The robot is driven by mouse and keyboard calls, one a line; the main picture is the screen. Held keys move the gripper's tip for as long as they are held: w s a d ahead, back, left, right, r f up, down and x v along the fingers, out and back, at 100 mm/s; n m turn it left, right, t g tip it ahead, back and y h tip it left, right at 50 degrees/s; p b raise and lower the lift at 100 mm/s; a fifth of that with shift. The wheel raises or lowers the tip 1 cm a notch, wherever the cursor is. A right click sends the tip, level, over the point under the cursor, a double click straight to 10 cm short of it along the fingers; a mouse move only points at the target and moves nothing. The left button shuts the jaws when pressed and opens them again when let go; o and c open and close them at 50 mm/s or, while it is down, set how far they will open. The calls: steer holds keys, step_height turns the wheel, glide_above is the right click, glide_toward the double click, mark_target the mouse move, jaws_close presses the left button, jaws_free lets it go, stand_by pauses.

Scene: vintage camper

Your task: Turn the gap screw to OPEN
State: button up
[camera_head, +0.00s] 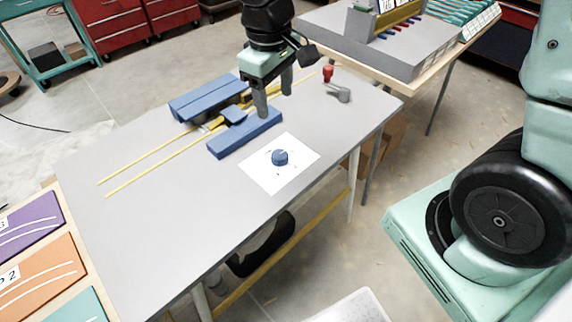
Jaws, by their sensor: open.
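A round blue knob (280,157), which looks like the gap screw, sits on a white card (259,174) on the grey table. Small dark marks surround the knob, but they are too small to read, so I cannot tell its setting. My gripper (276,104) points down, with its two fingers apart and nothing visible between them. It is above and left of the knob in the picture, near the right end of a long blue block (235,141), and apart from the knob. I cannot tell whether a finger touches the block.
Two thin yellow rods (150,167) run along the table past another blue block (207,97). A grey crank with a red handle (328,74) stands at the far right. The left front of the table (140,230) is clear. Another bench (370,45) stands behind.

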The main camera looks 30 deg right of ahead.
mark_target(280, 155)
steer(key=f, duration=1.1)
steer(key=d+f, duration=0.1)
steer(key=f, duration=0.5)
steer(key=shift+w+f, duration=0.15)
steer(key=shift+w, duration=0.2)
steer(key=shift+c, duration=0.3)
steer(key=c, duration=0.9)
